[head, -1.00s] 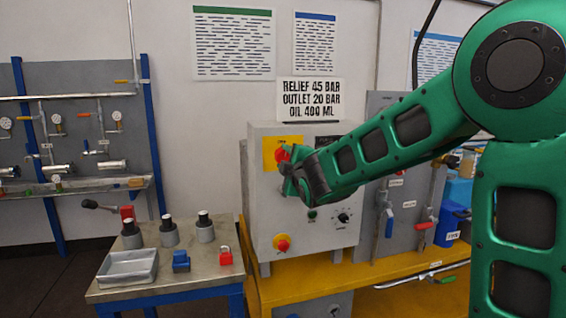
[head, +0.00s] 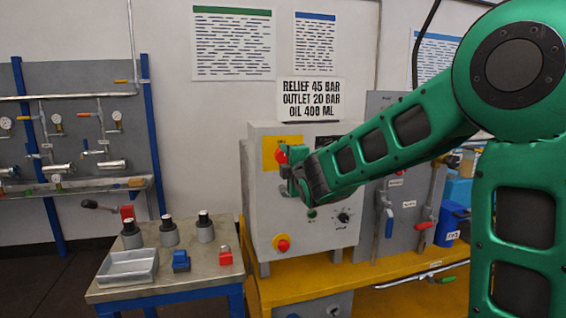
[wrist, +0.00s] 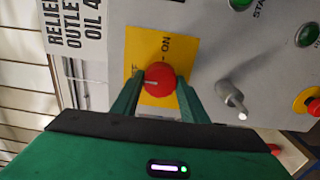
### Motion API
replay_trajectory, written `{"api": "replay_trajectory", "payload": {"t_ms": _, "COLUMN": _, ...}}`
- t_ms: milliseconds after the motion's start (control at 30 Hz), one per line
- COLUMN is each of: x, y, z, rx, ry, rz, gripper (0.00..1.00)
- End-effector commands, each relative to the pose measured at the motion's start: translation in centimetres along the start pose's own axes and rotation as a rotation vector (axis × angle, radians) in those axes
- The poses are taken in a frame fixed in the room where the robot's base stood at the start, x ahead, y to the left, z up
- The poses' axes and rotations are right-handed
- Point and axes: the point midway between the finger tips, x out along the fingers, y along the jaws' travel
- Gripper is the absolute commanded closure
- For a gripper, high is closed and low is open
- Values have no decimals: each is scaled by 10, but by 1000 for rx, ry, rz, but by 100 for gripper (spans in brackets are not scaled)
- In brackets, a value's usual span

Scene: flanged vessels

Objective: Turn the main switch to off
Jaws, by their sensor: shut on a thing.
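The main switch is a red knob (head: 280,156) on a yellow plate (head: 269,147) at the upper left of the grey cabinet. In the wrist view the knob (wrist: 161,82) sits between the two green fingers of my gripper (wrist: 159,92), which is shut on it. The knob's white mark points to the picture's left. The ON label (wrist: 165,46) is above the knob there; another label at its upper left is mostly hidden by a finger. In the head view my gripper (head: 286,170) covers part of the knob and plate.
Below are a green button (head: 312,213), a black selector (head: 343,217) and a red emergency stop on yellow (head: 282,243). A grey toggle lever (wrist: 232,95) stands out close to my right finger in the wrist view. A side table (head: 200,280) holds several small items.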

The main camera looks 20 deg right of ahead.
Motion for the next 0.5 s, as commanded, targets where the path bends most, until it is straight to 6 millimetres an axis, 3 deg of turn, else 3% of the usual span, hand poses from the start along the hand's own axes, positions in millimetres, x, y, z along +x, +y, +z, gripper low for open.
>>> {"api": "replay_trajectory", "payload": {"t_ms": 33, "x": -1, "y": -5, "z": -5, "rx": 1, "ry": 8, "rz": -11, "gripper": 58}}
{"api": "replay_trajectory", "payload": {"t_ms": 100, "x": -1, "y": -5, "z": -4, "rx": 1, "ry": 8, "rz": -11, "gripper": 41}}
{"api": "replay_trajectory", "payload": {"t_ms": 500, "x": -6, "y": -2, "z": -2, "rx": 1, "ry": 3, "rz": -4, "gripper": 41}}
